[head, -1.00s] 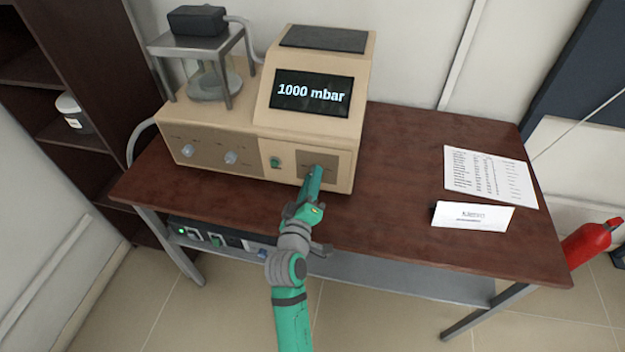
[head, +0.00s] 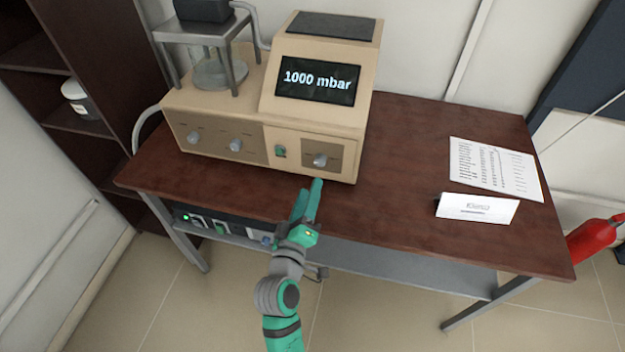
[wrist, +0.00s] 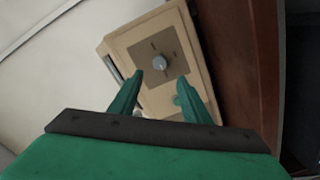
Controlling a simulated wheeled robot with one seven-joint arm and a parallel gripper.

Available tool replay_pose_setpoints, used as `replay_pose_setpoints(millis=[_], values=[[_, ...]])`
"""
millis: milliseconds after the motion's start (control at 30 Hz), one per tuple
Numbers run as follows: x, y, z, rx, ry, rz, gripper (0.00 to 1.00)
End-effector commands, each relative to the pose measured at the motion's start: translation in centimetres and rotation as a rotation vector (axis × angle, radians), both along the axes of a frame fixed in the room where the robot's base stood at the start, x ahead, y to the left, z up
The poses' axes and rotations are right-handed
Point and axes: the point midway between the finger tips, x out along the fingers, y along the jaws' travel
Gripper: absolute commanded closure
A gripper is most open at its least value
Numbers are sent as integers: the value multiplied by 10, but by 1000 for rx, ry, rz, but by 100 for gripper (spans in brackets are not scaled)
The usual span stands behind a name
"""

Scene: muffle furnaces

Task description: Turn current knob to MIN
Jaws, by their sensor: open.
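A beige device (head: 262,150) with a display reading "1000 mbar" stands on the table. A pale knob (head: 320,160) sits on a brown panel at the right of its front. Two more knobs, a left one (head: 193,137) and a middle one (head: 235,145), are on the left panel. Knob labels are too small to read. My green gripper (head: 308,190) is open and empty, in front of and below the right knob, apart from it. In the wrist view a knob (wrist: 160,63) on a brown plate shows beyond and between the open fingertips (wrist: 158,75).
A green switch (head: 280,151) is left of the right panel. A metal stand (head: 205,35) with a glass vessel is at the device's left. A printed sheet (head: 495,168) and a white sign (head: 477,208) lie right. The table (head: 400,140) is clear between.

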Motion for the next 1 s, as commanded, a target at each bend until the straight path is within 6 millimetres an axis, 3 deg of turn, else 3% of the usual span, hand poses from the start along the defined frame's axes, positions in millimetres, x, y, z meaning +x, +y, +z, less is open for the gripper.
replay_pose_setpoints(millis=[233, 800, 1000], values=[[-20, 5, 0, 1, 1, 1, 57], [-21, 7, 0, 1, 0, 4, 57], [-37, 7, -21, 43, 24, 35, 57]])
